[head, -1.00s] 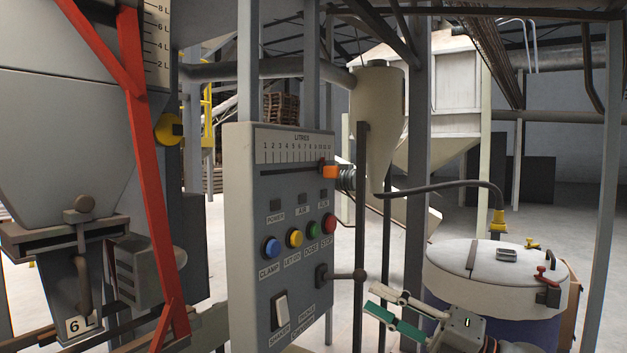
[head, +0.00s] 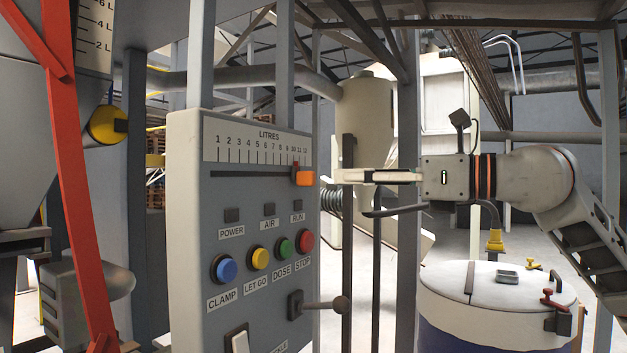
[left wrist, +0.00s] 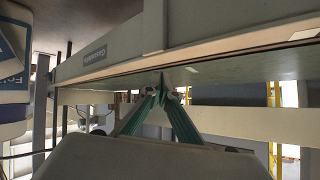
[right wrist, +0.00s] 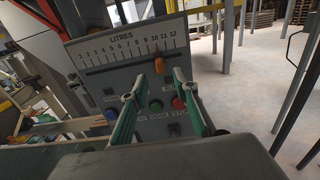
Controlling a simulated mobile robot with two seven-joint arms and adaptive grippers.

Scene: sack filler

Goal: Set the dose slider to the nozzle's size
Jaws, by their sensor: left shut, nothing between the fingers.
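The nozzle's size label is not in the head view now. My right gripper (head: 345,176) is level with the slider, to its right and apart from it. In the right wrist view its fingers (right wrist: 163,82) are spread and empty, with the slider beyond the gap. My left gripper (left wrist: 161,84) is shut and empty below a pale beam, away from the panel.
Below the slot are blue, yellow, green and red buttons (head: 227,269) and a lever with a ball end (head: 340,304). Upright posts (head: 407,200) stand right of the panel. A white-lidded drum (head: 500,283) is at the lower right. A red brace (head: 66,180) crosses the left.

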